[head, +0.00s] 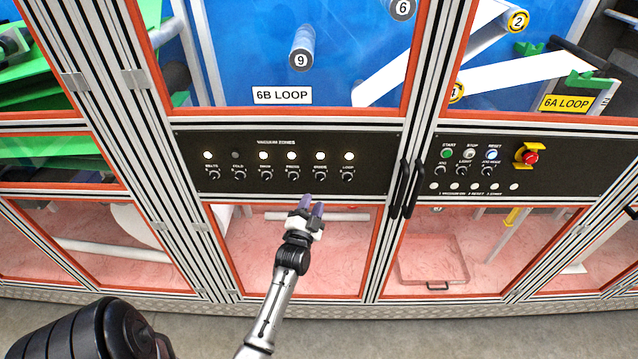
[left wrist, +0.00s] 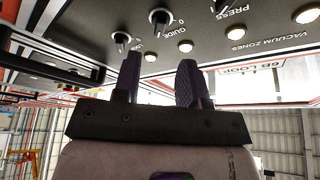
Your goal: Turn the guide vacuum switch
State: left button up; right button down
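The guide vacuum switch (head: 320,175) is a small black rotary knob, fifth from the left in the row on the dark vacuum zones panel. In the left wrist view the guide knob (left wrist: 160,18) appears upside down near the top, with its label beside it. The lamp above it (head: 320,155) is lit. My left gripper (head: 312,206) is just below the panel in the head view, under the knob row and apart from the knob. In the left wrist view its two dark purple fingers (left wrist: 160,80) stand apart with nothing between them. My right gripper is not in view.
The loop knob (head: 348,175) and press knob (head: 292,175) flank the guide knob closely. Black door handles (head: 405,190) stand right of the panel. Farther right is a control panel with a red emergency stop (head: 531,157). The fold lamp (head: 236,155) is dark.

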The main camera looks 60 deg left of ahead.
aim_at(320, 181)
pick_arm(q)
jog(key=shift+p+x, duration=0.45)
jog(key=shift+x, duration=3.1)
jog(key=shift+d+f, duration=0.1)
grip_shut()
